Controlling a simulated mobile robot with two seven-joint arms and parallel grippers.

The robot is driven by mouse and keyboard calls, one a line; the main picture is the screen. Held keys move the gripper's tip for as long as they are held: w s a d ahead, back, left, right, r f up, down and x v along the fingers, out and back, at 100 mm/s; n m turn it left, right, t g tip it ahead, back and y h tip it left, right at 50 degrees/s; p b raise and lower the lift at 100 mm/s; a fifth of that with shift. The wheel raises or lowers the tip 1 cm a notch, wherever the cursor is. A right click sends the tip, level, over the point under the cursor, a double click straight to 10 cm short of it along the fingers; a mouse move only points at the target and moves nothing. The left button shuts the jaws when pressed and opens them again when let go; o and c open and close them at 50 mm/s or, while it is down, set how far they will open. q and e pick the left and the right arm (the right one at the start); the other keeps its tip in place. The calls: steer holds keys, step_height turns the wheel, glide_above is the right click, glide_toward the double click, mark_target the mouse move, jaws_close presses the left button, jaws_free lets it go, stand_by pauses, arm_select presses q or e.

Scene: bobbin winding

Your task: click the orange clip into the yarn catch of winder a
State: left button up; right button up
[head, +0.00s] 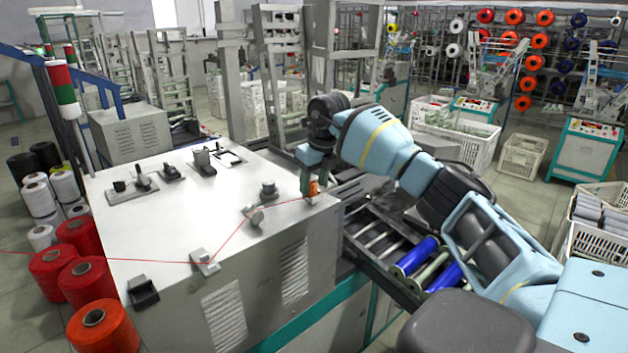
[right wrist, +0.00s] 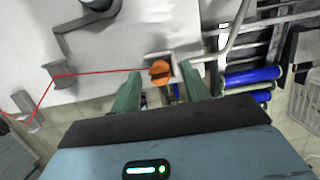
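The small orange clip (head: 313,187) is at the right edge of the white winder top (head: 150,235). In the right wrist view the clip (right wrist: 160,73) sits at a small grey bracket (right wrist: 179,60), which looks like the yarn catch; how deep it sits cannot be told. My right gripper (right wrist: 162,78) points down over it, one green finger on each side, with gaps between fingers and clip. The gripper (head: 313,182) partly hides the clip in the head view. Red yarn (right wrist: 100,73) runs to the clip. My left gripper is out of view.
Yarn guides (head: 205,262) and a grey post (head: 268,189) stand on the winder top. Red spools (head: 103,326) stand at the left. White crates (head: 523,155) stand behind on the floor.

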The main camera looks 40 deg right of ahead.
steer(key=v, duration=0.8)
steer(key=shift+f, duration=0.2)
stand_by(0.6)
